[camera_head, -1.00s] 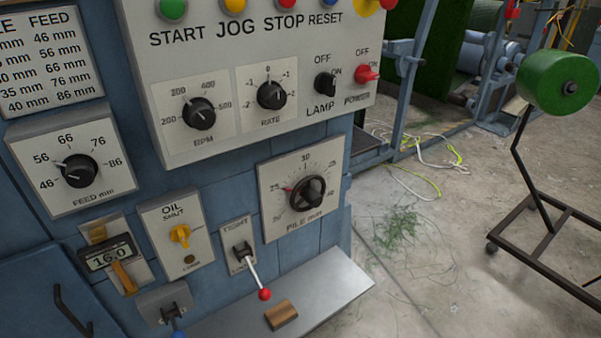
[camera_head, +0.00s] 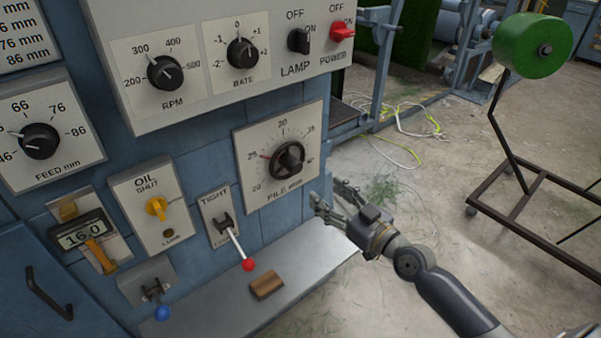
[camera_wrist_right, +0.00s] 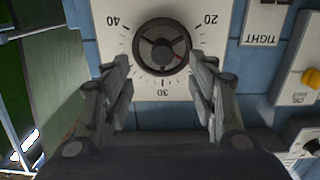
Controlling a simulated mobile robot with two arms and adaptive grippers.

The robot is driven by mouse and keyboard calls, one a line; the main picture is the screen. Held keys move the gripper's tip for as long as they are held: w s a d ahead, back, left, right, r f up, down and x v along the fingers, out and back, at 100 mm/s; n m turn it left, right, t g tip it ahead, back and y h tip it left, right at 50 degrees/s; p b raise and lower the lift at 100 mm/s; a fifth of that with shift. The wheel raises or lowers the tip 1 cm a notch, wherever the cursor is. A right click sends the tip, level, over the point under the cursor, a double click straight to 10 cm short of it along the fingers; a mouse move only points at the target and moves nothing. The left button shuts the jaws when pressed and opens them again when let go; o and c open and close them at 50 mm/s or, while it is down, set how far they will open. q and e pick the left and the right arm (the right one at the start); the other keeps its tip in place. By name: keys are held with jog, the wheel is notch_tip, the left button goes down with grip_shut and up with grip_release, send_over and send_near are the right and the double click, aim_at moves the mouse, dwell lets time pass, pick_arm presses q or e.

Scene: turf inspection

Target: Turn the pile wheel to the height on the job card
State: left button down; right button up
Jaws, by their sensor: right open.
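The pile wheel (camera_head: 288,159) is a dark round knob on a white plate marked PILE mm, on the blue machine front. Its red pointer is near 25. In the right wrist view the wheel (camera_wrist_right: 161,46) appears upside down. My right gripper (camera_head: 326,197) is open and empty, just right of and below the plate. In the right wrist view its two fingers (camera_wrist_right: 163,72) stand apart on either side of the wheel's lower part, with no clear contact. A card with mm values (camera_head: 24,40) is cut off at the top left. My left gripper is out of view.
A lever with a red ball (camera_head: 248,264) and an oil tap (camera_head: 156,208) are left of the plate. A metal shelf (camera_head: 310,262) below holds a wooden block (camera_head: 267,285). A stand with a green roll (camera_head: 532,46) is at the right. Cables lie on the floor.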

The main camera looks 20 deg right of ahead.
aim_at(298, 169)
jog(key=x, duration=0.3)
jog(key=p+x, duration=0.1)
jog(key=x, duration=0.3)
jog(key=r+x, duration=0.1)
jog(key=x, duration=0.3)
jog(key=shift+s+a, duration=0.1)
jog(key=shift+a, duration=0.1)
jog(key=c, duration=1.1)
